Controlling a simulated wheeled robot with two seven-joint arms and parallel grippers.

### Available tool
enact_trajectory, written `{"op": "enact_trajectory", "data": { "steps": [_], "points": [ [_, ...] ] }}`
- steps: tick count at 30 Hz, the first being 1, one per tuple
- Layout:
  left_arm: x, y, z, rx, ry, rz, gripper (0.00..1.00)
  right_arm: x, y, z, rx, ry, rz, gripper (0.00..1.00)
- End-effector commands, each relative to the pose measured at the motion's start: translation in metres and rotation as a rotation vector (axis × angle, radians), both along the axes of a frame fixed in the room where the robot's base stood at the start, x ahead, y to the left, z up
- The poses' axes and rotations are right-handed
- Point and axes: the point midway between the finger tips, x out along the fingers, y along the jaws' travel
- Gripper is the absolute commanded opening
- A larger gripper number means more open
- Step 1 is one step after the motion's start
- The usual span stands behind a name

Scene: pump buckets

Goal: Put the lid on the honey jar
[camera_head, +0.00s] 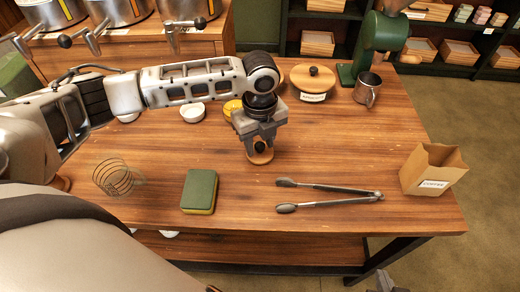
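My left gripper (260,146) points down over the middle of the table, with its fingers on both sides of the dark knob of a small round wooden lid (261,157). It looks shut on the knob; whether the lid touches the table is unclear. A round yellow thing (232,107), which looks like the honey jar, stands just behind and left of the gripper, partly hidden by my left arm. A grey tip at the bottom edge looks like part of my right gripper (386,283); its fingers are too cut off to read.
A green sponge (200,190), a wire whisk-like coil (118,178) and metal tongs (330,193) lie in front. A paper coffee bag (432,170) stands right. A white bowl (193,112), wooden-lidded container (313,82), metal cup (367,90) and green machine (376,45) are behind.

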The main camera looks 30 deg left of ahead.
Motion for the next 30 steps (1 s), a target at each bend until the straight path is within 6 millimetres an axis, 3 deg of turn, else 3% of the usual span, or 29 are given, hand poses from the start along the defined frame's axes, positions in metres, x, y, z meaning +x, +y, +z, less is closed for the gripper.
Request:
{"op": "enact_trajectory", "data": {
  "steps": [2,4,13,30],
  "points": [
    [0.0,0.0,0.0,0.0,0.0,0.0,0.33,0.0,0.0,0.0,0.0,0.0,0.0,0.0],
    [0.0,0.0,0.0,0.0,0.0,0.0,0.14,0.0,0.0,0.0,0.0,-0.001,0.0,0.0],
    [0.0,0.0,0.002,0.0,0.0,0.0,0.13,0.0,-0.002,0.001,-0.005,0.002,0.001,0.0],
    [0.0,0.0,0.021,0.0,0.0,0.0,0.13,0.0,-0.001,0.025,-0.002,0.001,0.0,0.0]
  ]
}}
